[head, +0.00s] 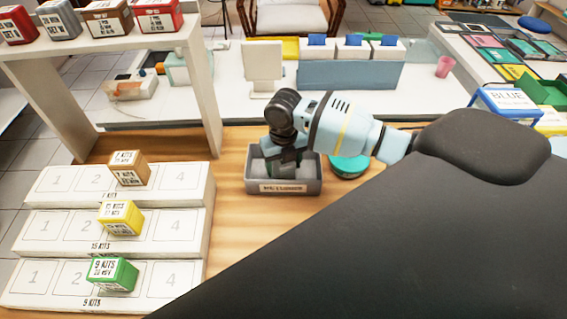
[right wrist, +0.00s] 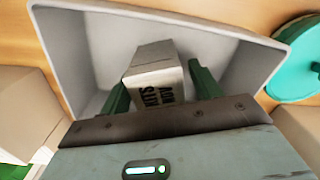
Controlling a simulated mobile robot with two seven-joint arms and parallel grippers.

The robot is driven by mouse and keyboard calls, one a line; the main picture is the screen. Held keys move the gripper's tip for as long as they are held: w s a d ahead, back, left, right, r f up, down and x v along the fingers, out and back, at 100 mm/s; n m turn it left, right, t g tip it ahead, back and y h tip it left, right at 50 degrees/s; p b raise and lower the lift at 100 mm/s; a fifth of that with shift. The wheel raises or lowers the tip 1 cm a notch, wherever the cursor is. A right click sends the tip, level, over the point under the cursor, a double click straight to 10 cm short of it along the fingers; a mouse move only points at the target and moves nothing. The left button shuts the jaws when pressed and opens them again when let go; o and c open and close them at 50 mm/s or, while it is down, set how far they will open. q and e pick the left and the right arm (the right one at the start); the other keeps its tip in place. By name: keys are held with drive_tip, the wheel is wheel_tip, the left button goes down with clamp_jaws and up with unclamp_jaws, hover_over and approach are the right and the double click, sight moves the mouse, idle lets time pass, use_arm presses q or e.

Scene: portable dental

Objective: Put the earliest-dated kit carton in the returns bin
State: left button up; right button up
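The grey bin (head: 312,187) stands on the wooden table with a label on its front. My right gripper (head: 284,168) reaches down into it. My left gripper is out of view.
A raised white shelf (head: 90,43) at upper left holds several cartons, including a red one (head: 158,14). A teal round object (head: 349,166) is right of the bin. Bare table lies between racks and bin.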

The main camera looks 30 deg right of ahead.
wheel_tip(320, 180, up, 12)
drive_tip(key=shift+r+p, duration=0.2)
drive_tip(key=shift+p, duration=0.15)
idle(0.4)
